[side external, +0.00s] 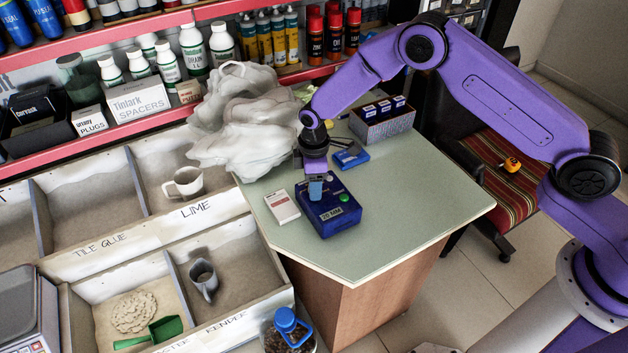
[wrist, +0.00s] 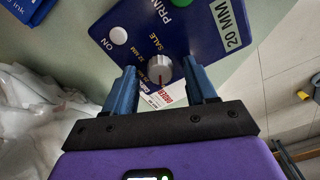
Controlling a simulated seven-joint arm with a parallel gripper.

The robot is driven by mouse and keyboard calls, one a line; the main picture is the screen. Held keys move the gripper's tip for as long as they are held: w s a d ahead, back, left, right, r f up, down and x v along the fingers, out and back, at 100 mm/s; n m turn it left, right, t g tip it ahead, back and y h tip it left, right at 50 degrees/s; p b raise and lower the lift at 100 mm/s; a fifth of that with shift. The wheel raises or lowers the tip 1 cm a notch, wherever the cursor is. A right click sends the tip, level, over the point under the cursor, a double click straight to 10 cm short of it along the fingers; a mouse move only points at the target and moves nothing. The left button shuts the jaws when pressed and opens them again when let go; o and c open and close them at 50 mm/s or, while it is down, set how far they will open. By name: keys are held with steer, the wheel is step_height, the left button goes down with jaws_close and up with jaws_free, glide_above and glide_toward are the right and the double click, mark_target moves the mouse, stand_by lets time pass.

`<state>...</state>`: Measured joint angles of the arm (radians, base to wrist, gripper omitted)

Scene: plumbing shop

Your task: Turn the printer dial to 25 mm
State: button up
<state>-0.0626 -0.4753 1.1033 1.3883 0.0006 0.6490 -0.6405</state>
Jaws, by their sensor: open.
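The blue printer (side external: 343,221) sits on the green table top, with a label reading 20 MM on its front. In the wrist view the printer (wrist: 200,50) fills the upper middle, and the same 20 MM label (wrist: 231,25) shows at its edge. The grey round dial (wrist: 160,68) has a red pointer line, and small words including SALE stand around it; the setting it points at is too small to read surely. My gripper (wrist: 161,72) is open, its two blue fingers on either side of the dial. Contact cannot be told. In the side view my gripper (side external: 315,188) hides the dial.
A white card box (side external: 282,207) lies left of the printer, and a blue ink pad (side external: 351,156) lies behind it. A crumpled plastic heap (side external: 240,120) is at the back left. A box of cartons (side external: 383,124) stands at the back right. The table's front right is clear.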

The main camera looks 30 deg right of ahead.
jaws_close()
steer(key=shift+m, duration=0.4)
steer(key=m, duration=1)
steer(key=shift+m, duration=0.4)
